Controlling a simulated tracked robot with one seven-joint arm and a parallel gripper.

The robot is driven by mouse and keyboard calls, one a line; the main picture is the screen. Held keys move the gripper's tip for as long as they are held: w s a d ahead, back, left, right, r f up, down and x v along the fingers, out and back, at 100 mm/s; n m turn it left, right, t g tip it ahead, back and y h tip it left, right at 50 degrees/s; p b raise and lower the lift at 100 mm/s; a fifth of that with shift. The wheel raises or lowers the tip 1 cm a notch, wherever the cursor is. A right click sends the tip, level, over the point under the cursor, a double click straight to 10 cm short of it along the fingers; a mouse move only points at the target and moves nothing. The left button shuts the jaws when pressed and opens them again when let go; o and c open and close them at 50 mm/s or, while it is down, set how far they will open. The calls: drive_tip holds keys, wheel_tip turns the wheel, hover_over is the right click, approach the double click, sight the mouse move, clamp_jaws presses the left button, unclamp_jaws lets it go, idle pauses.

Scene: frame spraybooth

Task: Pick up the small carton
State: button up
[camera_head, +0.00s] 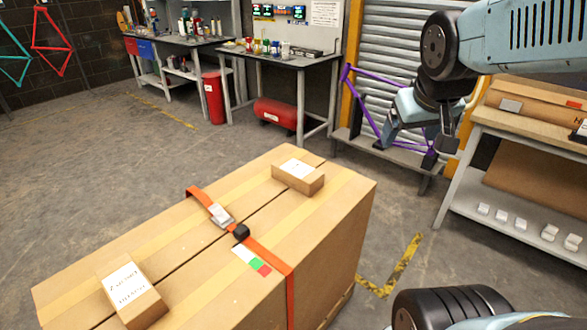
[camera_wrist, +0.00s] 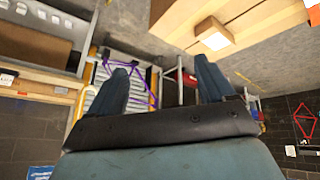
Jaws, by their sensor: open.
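A small brown carton (camera_head: 312,183) with a white label lies on top of a large cardboard box (camera_head: 200,285), near its far right corner. A second, larger-looking carton (camera_head: 148,304) with a printed white label lies at the box's near left end. My gripper (camera_head: 418,140) hangs in the air to the right of and above the small carton, clear of it. Its two fingers are apart with nothing between them in the wrist view (camera_wrist: 162,82). A carton with a pale label (camera_wrist: 208,30) shows at the top of that view, beyond the fingers.
An orange strap (camera_head: 290,295) with a buckle (camera_head: 221,214) crosses the large box. A shelf bench (camera_head: 465,155) stands at right, a purple frame (camera_head: 362,106) behind my gripper. Floor at left is clear.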

drive_tip(key=shift+o, duration=1.4)
drive_tip(key=w+d+f+n+t+h, duration=0.1)
drive_tip(key=w+d+f, duration=0.1)
drive_tip(key=w, duration=0.7)
drive_tip(key=shift+f+n, duration=0.3)
drive_tip(key=shift+f, duration=0.6)
drive_tip(key=n+t+y, duration=0.2)
drive_tip(key=n+y, duration=0.5)
drive_tip(key=y, duration=0.5)
approach(299, 169)
drive_tip(key=shift+a+x, duration=0.2)
drive_tip(key=shift+x, duration=3.9)
